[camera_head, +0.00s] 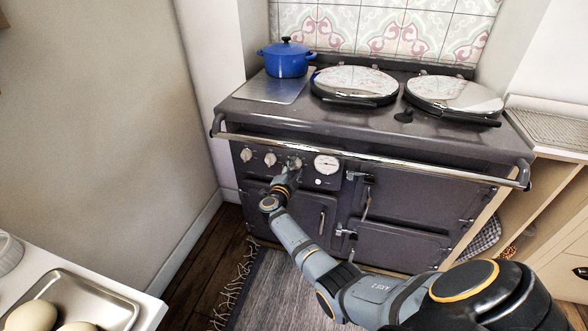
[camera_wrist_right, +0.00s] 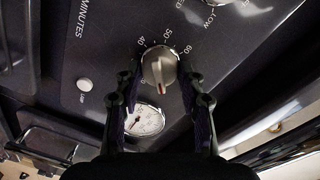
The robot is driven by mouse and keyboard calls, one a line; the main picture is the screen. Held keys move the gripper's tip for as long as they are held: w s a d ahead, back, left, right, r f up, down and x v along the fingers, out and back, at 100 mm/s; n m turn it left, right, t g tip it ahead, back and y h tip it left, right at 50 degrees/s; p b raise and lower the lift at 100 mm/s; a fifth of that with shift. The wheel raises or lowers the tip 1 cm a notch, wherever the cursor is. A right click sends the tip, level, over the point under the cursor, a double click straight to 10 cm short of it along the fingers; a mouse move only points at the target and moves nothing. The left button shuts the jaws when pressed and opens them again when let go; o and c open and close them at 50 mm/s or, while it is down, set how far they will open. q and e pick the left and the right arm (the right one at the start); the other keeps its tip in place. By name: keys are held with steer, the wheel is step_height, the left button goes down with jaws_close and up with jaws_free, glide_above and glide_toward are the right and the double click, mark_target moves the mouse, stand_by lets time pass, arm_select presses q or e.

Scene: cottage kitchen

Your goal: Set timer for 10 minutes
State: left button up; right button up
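The timer knob (camera_head: 294,163) is the rightmost of the stove's knobs, beside the round gauge. In the right wrist view the round metal knob (camera_wrist_right: 158,66) has a red mark on its lower part. "MINUTES" and the numbers 40, 50 and 60 are printed around it. My right gripper (camera_head: 290,173) is at the knob. In the right wrist view my right gripper's dark fingers (camera_wrist_right: 160,78) are apart, one on each side of the knob, with a small gap seeming to show; contact is not clear. My left gripper is not in view.
The stove (camera_head: 410,155) has a front rail (camera_head: 370,158) above the knobs. A round gauge (camera_head: 327,165) and a small white lamp (camera_wrist_right: 84,85) are close by. A blue pot (camera_head: 286,60) stands on the stove top. A tray (camera_head: 105,297) with pale round items is at lower left.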

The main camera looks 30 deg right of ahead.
steer(key=o, duration=0.3)
steer(key=v, duration=1.2)
